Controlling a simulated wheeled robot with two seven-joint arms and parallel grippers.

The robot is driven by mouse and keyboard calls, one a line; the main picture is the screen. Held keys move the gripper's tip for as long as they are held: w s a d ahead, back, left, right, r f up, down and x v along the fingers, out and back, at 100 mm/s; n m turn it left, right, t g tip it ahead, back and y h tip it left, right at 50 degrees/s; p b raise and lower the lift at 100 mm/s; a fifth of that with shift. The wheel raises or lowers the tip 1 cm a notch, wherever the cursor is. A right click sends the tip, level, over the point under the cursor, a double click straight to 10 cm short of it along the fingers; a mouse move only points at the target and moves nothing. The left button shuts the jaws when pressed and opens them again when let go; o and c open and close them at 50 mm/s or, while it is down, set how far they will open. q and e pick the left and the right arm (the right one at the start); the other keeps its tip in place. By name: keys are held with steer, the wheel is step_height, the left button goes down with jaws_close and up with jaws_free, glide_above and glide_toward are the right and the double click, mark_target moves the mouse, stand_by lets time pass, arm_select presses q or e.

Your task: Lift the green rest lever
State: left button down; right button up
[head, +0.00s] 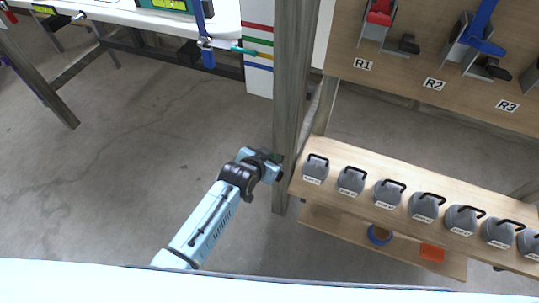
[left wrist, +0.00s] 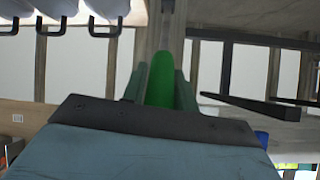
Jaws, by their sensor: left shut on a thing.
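The green rest lever (left wrist: 160,84) shows in the left wrist view as a rounded green bar between the two fingers of my left gripper (left wrist: 161,92). The fingers are shut on it. In the head view my left gripper (head: 274,161) is at the grey wooden post (head: 291,110), left of the shelf with weights. The lever is mostly hidden there by the gripper and wrist. My right gripper is in neither view.
A wooden shelf (head: 334,189) holds a row of grey weights with black handles. A lower shelf (head: 341,227) holds a blue ring (head: 379,235) and an orange block (head: 431,252). A board labelled R1, R2, R3 (head: 400,79) is above. Open floor lies left.

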arm_select(q)
steer(key=c, duration=1.1)
jaws_free()
steer(key=shift+s+a+r+p, duration=0.2)
steer(key=shift+s+r+p, duration=0.1)
steer(key=shift+s+r, duration=0.15)
steer(key=p+v, duration=0.3)
steer(key=v, duration=0.9)
